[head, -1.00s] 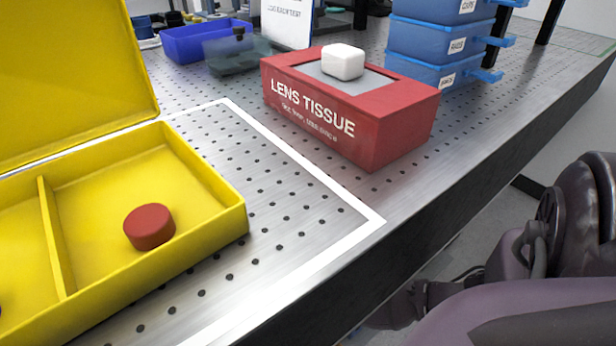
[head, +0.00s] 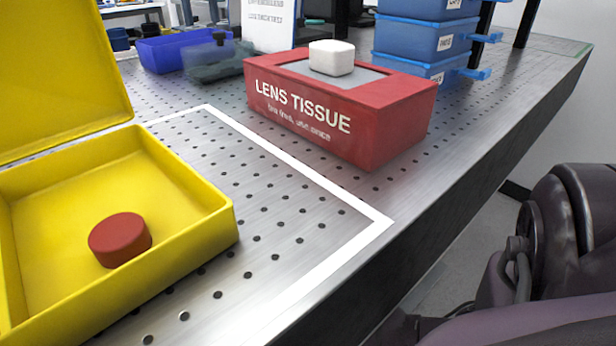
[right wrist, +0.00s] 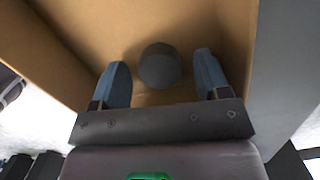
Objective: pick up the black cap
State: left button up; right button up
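In the right wrist view the black cap (right wrist: 160,66), a dark grey-black cylinder, is inside a tan-walled space. My right gripper (right wrist: 161,60) is open, with one blue finger on each side of the cap and a visible gap on both sides. The cap is not visible in the head view. The head view shows part of my right arm at the lower right, but not its gripper. My left gripper is not in view.
In the head view an open yellow case (head: 190,238) holds a red cap (head: 120,240). A red lens tissue box (head: 340,115), a blue bin (head: 180,50) and stacked blue drawers (head: 412,42) stand farther back. The perforated table top (head: 290,210) between case and box is clear.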

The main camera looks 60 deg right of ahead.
jog(key=c, duration=0.9)
jog(key=shift+o, duration=0.2)
